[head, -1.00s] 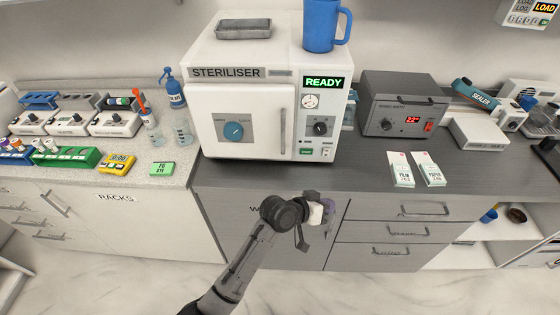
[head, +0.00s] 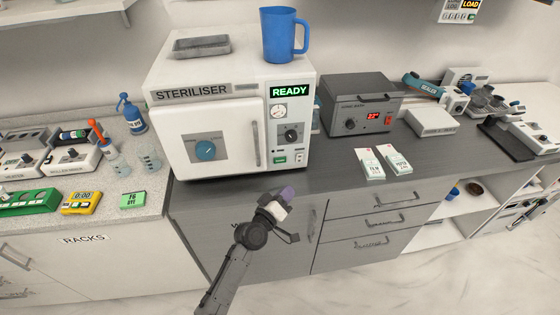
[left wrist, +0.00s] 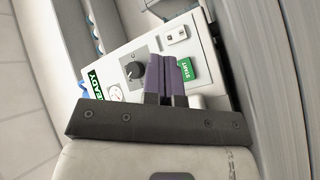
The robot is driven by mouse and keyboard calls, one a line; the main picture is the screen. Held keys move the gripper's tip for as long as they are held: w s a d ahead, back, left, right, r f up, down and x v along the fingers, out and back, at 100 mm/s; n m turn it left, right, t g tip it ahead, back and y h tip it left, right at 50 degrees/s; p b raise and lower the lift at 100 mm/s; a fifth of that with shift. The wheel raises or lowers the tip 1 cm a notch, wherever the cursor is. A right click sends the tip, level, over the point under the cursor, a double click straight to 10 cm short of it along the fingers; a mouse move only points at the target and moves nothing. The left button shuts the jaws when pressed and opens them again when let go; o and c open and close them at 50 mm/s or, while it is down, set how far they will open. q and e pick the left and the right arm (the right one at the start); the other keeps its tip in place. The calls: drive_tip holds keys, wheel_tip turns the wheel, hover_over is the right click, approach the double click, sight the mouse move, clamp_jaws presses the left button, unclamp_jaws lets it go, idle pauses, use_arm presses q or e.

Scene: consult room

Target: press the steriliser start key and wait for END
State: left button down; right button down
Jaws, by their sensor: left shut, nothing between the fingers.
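The steriliser (head: 190,138) is a white box on the dark grey counter. Its door is shut and its display (head: 290,91) reads READY in green. The green start key (head: 280,160) sits low on its right panel. In the left wrist view the start key (left wrist: 187,70) shows its START label just beyond the fingers, partly covered by them. My left gripper (head: 286,192) is shut and empty, in front of and below the panel, apart from the key in the head view. The fingers also show in the left wrist view (left wrist: 172,75). My right gripper is not in view.
A blue jug (head: 284,36) and a grey tray (head: 201,45) stand on top of the steriliser. A grey bath unit (head: 361,103) and two white packets (head: 383,163) are to the right. Counter in front of the packets is clear.

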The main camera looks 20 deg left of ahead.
sight(280, 160)
use_arm(q)
drive_tip(key=w+a+b, duration=0.1)
drive_tip(key=w, duration=0.1)
drive_tip(key=w+a+b, duration=0.1)
drive_tip(key=w+b, duration=0.1)
drive_tip(key=w+a+b, duration=0.1)
drive_tip(key=w+b, duration=0.1)
drive_tip(key=shift+a+f, duration=0.15)
drive_tip(key=shift+a, duration=0.1)
drive_tip(key=shift+w+a+b, duration=0.45)
drive_tip(key=shift+w+a, duration=0.05)
drive_tip(key=shift+w, duration=0.25)
idle(0.4)
idle(0.8)
drive_tip(key=shift+w, duration=0.1)
idle(0.4)
drive_tip(key=shift+w+a+b, duration=0.1)
drive_tip(key=shift+b, duration=0.2)
drive_tip(key=shift+w+a+r, duration=0.1)
drive_tip(key=shift+w+r, duration=0.1)
